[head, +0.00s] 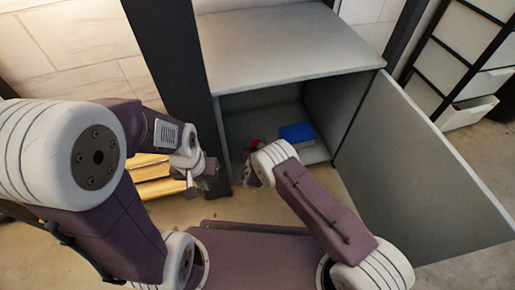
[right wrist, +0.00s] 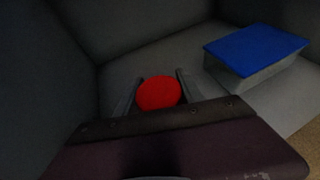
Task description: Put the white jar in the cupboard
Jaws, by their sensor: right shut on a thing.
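The grey cupboard (head: 290,50) stands open in the head view, its door (head: 415,165) swung out to the right. My right gripper (right wrist: 160,77) is inside it, shut on a round red-topped thing (right wrist: 158,93). Its red top also shows in the head view (head: 257,143). Its body is hidden below the top, so I cannot tell whether it is the white jar. It is low, near the cupboard floor; I cannot tell if it touches. My left gripper (head: 208,178) is outside, left of the opening; its jaws are unclear.
A pale box with a blue top (right wrist: 256,50) stands on the cupboard floor to the right of the held thing; it also shows in the head view (head: 297,133). Bare floor lies between them. Yellow bars (head: 155,175) are behind my left arm. A drawer rack (head: 470,60) stands far right.

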